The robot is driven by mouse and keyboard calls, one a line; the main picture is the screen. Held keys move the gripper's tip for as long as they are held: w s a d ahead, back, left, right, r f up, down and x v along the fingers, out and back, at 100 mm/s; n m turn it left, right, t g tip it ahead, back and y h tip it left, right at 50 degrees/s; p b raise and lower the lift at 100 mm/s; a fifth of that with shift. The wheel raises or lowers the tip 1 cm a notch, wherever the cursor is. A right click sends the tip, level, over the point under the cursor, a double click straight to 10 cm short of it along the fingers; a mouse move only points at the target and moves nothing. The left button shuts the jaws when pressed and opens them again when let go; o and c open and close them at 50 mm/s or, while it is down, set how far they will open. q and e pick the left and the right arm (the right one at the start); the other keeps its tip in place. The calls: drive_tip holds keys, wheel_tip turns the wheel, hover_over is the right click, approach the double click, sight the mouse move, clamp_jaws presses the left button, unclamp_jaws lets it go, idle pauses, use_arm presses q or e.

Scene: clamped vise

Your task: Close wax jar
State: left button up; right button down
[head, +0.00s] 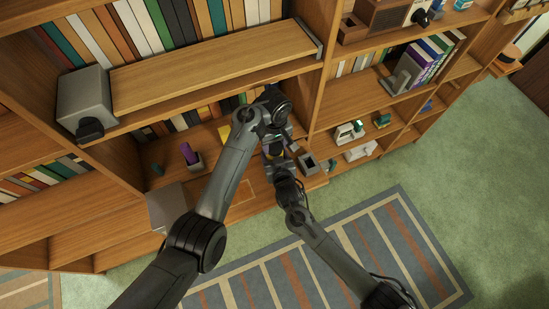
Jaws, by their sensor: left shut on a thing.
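My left gripper (272,147) points down in front of the lower shelf, near the middle of the view. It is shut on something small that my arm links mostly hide. My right gripper (279,166) comes up from below and ends close to the left one. Its fingers are too small and covered to show whether they are open or shut. I cannot make out the wax jar or its lid for certain; the region between the two grippers is dark and crowded.
A wooden bookcase fills the back, with a protruding board (215,65) and a grey block (84,97) above. On the lower shelf stand a purple object (188,153), a grey box (168,206) and a small open dark box (308,163). A striped rug (420,240) lies on the green floor.

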use_arm(q)
drive_tip(key=m, duration=0.9)
drive_tip(key=o, duration=1.2)
drive_tip(key=shift+c, duration=0.2)
drive_tip(key=shift+r, duration=2.25)
